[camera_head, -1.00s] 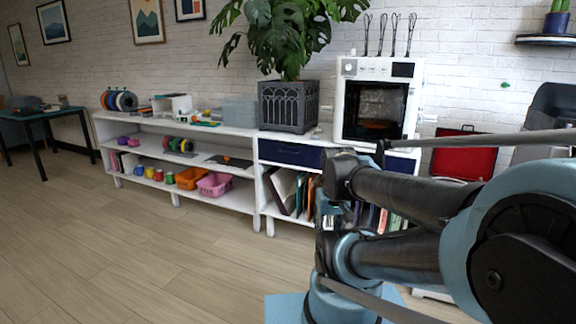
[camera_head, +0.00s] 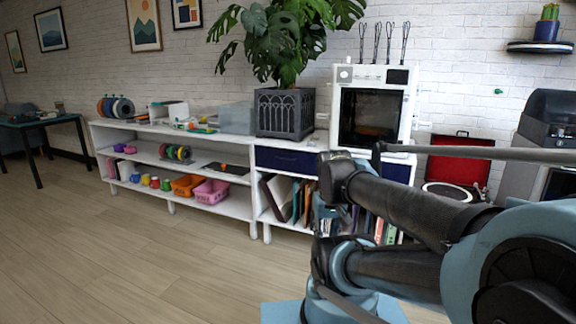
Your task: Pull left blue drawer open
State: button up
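The left blue drawer (camera_head: 287,160) is a dark navy front in the white shelf unit, below the grey planter, and it looks shut. A second blue drawer (camera_head: 398,173) is to its right, below the white oven-like machine, partly hidden by my arm. My arm reaches in from the right, its dark bend standing just right of the left drawer in the picture. I cannot make out my gripper or its fingers, and nothing is seen touching the drawer.
The white shelf (camera_head: 140,125) runs left along the brick wall, with spools, mugs and bins. The grey planter (camera_head: 285,114) and white machine (camera_head: 372,110) stand on top. Books (camera_head: 290,198) sit below the left drawer. A red case (camera_head: 458,160) is at right. The wooden floor (camera_head: 130,250) in front is clear.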

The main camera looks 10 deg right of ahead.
jog(key=w+d+r+n+t+h, duration=0.15)
jog(key=w+r, duration=0.25)
jog(key=w, duration=0.9)
jog(key=w+d+r+n+t+h, duration=0.1)
jog(key=w+r+n+h, duration=0.15)
jog(key=w, duration=0.95)
jog(key=w+d+r+n+t+h, duration=0.15)
jog(key=w+r, duration=0.25)
jog(key=w, duration=0.9)
jog(key=w+a+f+n+t+h, duration=0.15)
jog(key=w+a, duration=0.25)
jog(key=w, duration=0.5)
jog(key=w+a+f+n+t, duration=0.15)
jog(key=w+a, duration=0.25)
jog(key=w, duration=0.5)
jog(key=w+a+f+n+t, duration=0.35)
jog(key=w+a+f, duration=0.55)
jog(key=w, duration=0.3)
jog(key=d+r+x, duration=0.1)
jog(key=x, duration=1.6)
jog(key=shift+r+t+h, duration=0.2)
jog(key=shift+t+h, duration=0.1)
jog(key=shift+t, duration=0.05)
grip_shut()
